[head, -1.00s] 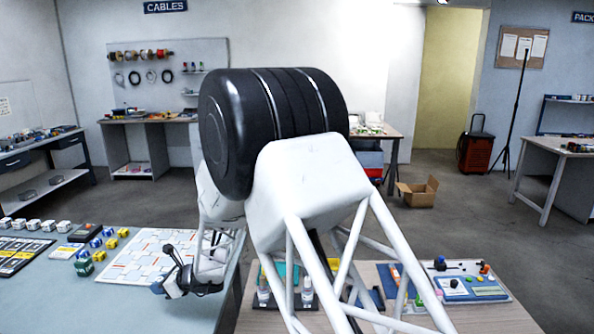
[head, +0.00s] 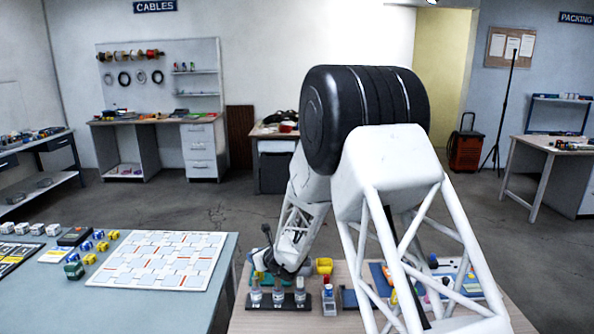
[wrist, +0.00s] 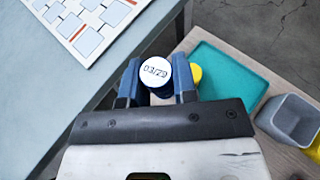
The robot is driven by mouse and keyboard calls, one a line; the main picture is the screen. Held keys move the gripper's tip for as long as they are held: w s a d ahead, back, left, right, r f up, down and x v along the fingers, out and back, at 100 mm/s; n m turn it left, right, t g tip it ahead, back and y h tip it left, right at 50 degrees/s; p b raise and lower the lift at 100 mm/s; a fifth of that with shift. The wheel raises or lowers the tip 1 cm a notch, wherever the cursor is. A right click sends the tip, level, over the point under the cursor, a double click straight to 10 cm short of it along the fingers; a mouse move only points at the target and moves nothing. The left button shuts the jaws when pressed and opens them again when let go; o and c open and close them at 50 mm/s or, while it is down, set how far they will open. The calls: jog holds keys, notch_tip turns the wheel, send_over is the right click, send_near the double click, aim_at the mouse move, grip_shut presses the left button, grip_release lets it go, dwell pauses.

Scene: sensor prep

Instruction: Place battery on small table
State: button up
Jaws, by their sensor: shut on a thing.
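My gripper (wrist: 157,84) is shut on the battery (wrist: 155,70). The battery is a small cylinder with a round white end bearing dark marks, between the blue fingers in the wrist view. In the head view my gripper (head: 287,264) is dark and small near the left edge of the wood-topped small table (head: 262,324), and the battery cannot be made out there. In the wrist view the gripper is over the gap between the grey-blue table and the wooden table (wrist: 262,88).
A teal tray (wrist: 228,82) and a grey bin (wrist: 288,118) are on the wooden table. A dark rack of vials (head: 278,303) and a small bottle (head: 329,301) stand near its front. A white patterned board (head: 160,262) and several small blocks lie on the left table (head: 140,312).

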jog(key=w+d+f+m+t+h, duration=0.1)
jog(key=w+d+f+m+h, duration=0.1)
jog(key=d, duration=1.4)
jog(key=w+d+f+m+t+h, duration=0.2)
jog(key=d+f+m+h, duration=0.1)
jog(key=d, duration=1.3)
jog(key=shift+d+f+m+h, duration=0.2)
jog(key=shift+d+m+h, duration=0.05)
jog(key=shift+m+h, duration=0.05)
jog(key=shift+w, duration=0.1)
